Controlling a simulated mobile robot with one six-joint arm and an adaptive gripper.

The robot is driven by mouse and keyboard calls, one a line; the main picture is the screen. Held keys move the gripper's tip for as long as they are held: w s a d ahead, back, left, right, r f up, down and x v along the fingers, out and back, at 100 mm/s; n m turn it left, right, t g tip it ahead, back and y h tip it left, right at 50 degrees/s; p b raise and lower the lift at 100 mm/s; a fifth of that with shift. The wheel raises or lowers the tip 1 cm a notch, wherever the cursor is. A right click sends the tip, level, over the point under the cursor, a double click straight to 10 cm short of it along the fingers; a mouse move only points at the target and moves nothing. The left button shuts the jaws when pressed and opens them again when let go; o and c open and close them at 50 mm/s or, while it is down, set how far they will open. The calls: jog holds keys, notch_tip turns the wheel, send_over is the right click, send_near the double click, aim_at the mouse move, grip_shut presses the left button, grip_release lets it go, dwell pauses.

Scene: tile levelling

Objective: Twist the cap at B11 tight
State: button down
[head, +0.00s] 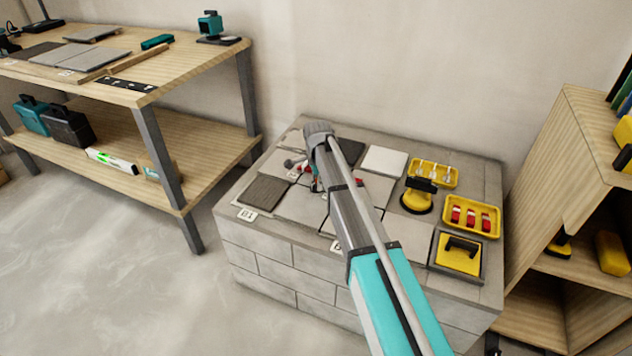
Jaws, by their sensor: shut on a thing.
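My gripper (316,184) points down at the tiles on the block-built bench (290,284), near the middle of the tiled area. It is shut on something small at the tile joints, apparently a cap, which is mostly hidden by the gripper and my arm. A bit of red (304,168) shows just left of my gripper and another red piece (359,181) shows right of my arm. I cannot read B11 on any label. A white label (247,214) seems to read B1, and another label (336,246) is partly covered by my arm.
Right of my arm are a yellow tray of red pieces (485,231), a yellow tray of pale pieces (454,180), a yellow suction cup (416,202) and a yellow float (459,255). A wooden workbench (187,70) stands left, a wooden shelf (575,135) right.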

jog(key=shift+w+m, duration=0.2)
jog(key=shift+m, duration=0.9)
jog(key=shift+c, duration=2.2)
grip_release()
jog(key=shift+o, duration=0.7)
jog(key=shift+s, duration=0.1)
jog(key=shift+s+r, duration=0.1)
